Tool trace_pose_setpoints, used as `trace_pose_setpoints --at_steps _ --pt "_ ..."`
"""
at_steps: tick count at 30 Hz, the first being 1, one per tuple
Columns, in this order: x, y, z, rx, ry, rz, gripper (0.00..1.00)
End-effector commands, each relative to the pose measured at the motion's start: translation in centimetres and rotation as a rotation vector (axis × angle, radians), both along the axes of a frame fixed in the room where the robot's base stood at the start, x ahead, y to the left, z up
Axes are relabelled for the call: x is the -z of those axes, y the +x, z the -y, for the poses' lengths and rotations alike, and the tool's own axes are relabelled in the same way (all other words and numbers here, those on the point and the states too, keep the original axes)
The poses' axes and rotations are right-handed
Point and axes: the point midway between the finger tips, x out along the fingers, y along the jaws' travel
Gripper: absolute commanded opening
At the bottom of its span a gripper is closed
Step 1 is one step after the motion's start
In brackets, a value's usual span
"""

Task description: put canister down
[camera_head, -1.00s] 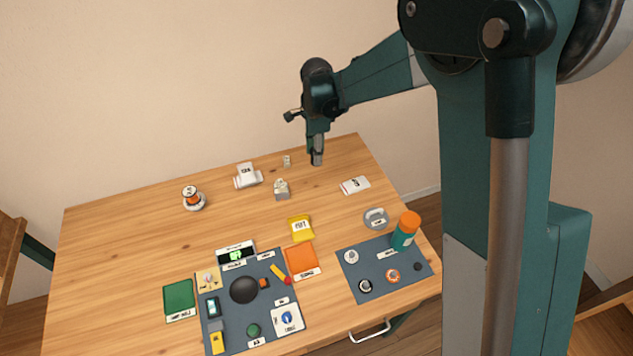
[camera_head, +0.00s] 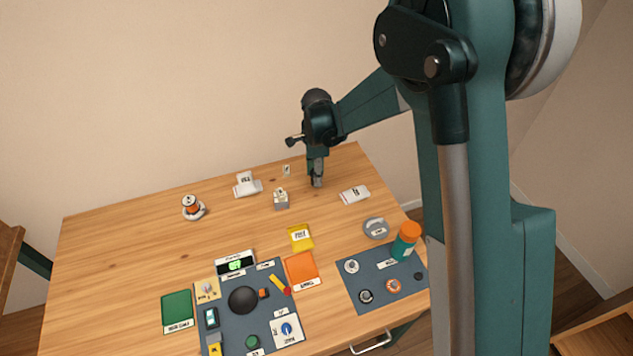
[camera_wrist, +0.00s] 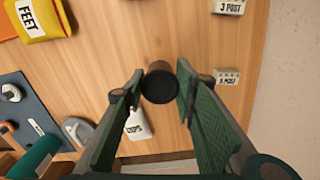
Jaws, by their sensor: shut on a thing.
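The canister (camera_wrist: 160,85), a small dark cylinder with a black round top, sits between the fingers of my gripper (camera_wrist: 155,88) in the wrist view. My gripper is shut on it. In the head view my gripper (camera_head: 316,184) is low at the back right of the wooden table, pointing down. The canister is small and mostly hidden by the fingers there. I cannot tell whether its base touches the wood.
A white-labelled block (camera_head: 281,201) stands left of my gripper, and a smaller one (camera_head: 286,169) behind it. A white labelled item (camera_head: 354,195) lies to the right. Farther forward are a yellow pack (camera_head: 300,237) and an orange-capped bottle (camera_head: 405,241). Bare wood surrounds the canister.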

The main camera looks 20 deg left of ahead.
Motion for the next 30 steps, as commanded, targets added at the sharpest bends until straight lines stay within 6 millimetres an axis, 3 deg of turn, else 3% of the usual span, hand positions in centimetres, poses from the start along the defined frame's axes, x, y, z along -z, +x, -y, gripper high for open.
trace_pose_setpoints --at_steps 8,20,30 --pt "0.2 0.0 0.0 0.0 0.0 0.0 0.18" --pt "3.6 0.0 0.0 0.0 0.0 0.0 0.18" --pt "3.8 0.0 0.0 0.0 0.0 0.0 0.18"
